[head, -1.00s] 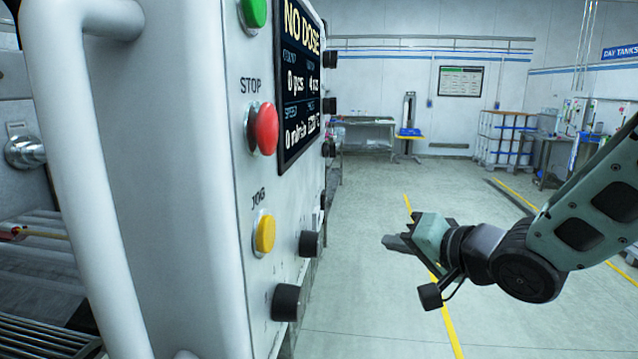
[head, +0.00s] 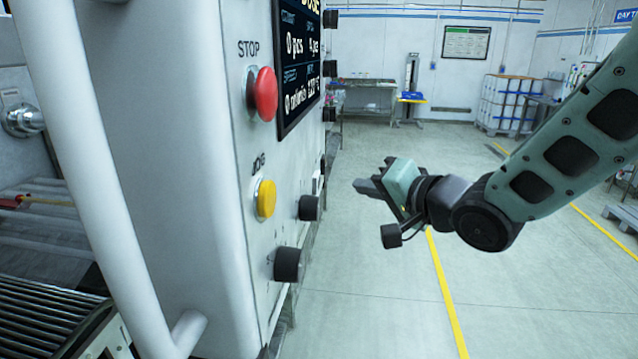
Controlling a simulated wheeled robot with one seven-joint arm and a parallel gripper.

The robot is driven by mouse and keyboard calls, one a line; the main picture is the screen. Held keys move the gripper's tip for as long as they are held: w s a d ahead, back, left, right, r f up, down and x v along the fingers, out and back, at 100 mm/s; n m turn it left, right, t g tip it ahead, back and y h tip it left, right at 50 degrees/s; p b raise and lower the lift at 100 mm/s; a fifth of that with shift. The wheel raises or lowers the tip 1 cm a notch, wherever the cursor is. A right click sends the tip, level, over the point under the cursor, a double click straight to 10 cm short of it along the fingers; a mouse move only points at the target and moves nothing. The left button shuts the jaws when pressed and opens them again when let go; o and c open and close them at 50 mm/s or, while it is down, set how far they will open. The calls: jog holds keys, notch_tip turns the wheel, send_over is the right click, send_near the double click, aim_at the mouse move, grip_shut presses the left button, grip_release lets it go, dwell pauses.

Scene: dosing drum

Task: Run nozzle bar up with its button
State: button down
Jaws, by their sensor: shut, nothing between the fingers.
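The machine's control panel (head: 238,170) fills the left half of the head view, seen at a steep angle. It carries a red STOP button (head: 264,94), a yellow JOG button (head: 266,198) and two black knobs, one upper (head: 309,207) and one lower (head: 288,264). More black controls (head: 330,68) run along the panel's far side, too oblique to read. No button marked for the nozzle bar can be made out, and I cannot identify the bar. My gripper (head: 362,187) is shut and empty, in the air right of the panel, pointing left towards it without visible contact.
A thick white tubular handle (head: 110,190) stands in front of the panel at left. A roller conveyor (head: 40,318) lies at lower left. Open floor (head: 375,310) with a yellow line lies to the right. A bench (head: 365,85) and stacked white containers (head: 505,100) stand far back.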

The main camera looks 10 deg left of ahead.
jog(key=shift+a, duration=2.2)
jog(key=shift+a+b, duration=0.1)
jog(key=shift+b, duration=0.25)
jog(key=shift+a, duration=0.3)
jog(key=shift+a, duration=0.45)
dwell(0.9)
jog(key=shift+d+b, duration=0.1)
jog(key=shift+b, duration=0.2)
jog(key=shift+d, duration=0.75)
jog(key=d, duration=0.5)
